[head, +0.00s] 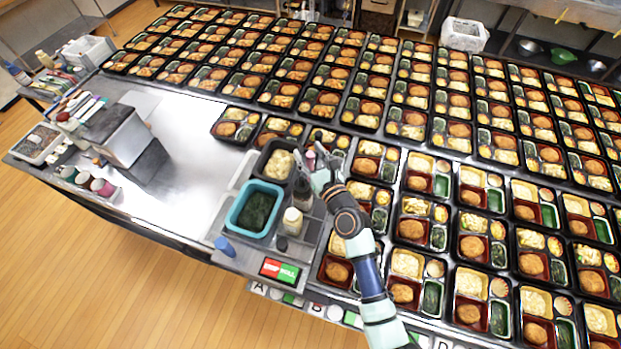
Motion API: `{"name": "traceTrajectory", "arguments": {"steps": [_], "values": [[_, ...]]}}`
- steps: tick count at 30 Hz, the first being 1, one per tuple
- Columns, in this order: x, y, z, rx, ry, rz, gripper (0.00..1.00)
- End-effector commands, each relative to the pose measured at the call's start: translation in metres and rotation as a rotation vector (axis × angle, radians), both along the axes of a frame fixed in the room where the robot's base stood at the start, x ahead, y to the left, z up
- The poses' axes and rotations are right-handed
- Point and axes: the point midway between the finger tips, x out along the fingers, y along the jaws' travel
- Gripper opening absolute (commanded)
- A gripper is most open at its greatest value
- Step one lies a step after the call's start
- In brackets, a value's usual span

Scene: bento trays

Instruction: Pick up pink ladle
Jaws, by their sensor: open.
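A small pink upright thing (310,159), perhaps the handle of the pink ladle, shows just beyond my gripper. It is too small to be sure, and no ladle bowl can be made out. My gripper (318,178) is open, over the right side of the small serving station. It is close to the pink thing; whether they touch I cannot tell. Part of that spot is hidden by my gripper and arm.
A teal-rimmed tub (235,217) of dark green food and a black tub (264,163) of pale food stand left of my gripper. A white-capped bottle (292,221) stands nearby. Filled bento trays crowd the right and back. Bare steel table (185,170) lies left.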

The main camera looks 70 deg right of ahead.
Motion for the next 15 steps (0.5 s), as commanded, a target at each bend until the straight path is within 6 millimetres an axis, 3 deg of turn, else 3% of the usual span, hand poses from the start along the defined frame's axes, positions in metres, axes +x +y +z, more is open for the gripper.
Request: {"name": "traceTrajectory", "arguments": {"steps": [6, 15], "values": [[0.0006, -0.0007, 0.0002, 0.000, 0.000, 0.000, 0.52], [0.0003, -0.0005, 0.0001, -0.001, 0.001, 0.000, 0.02]]}}
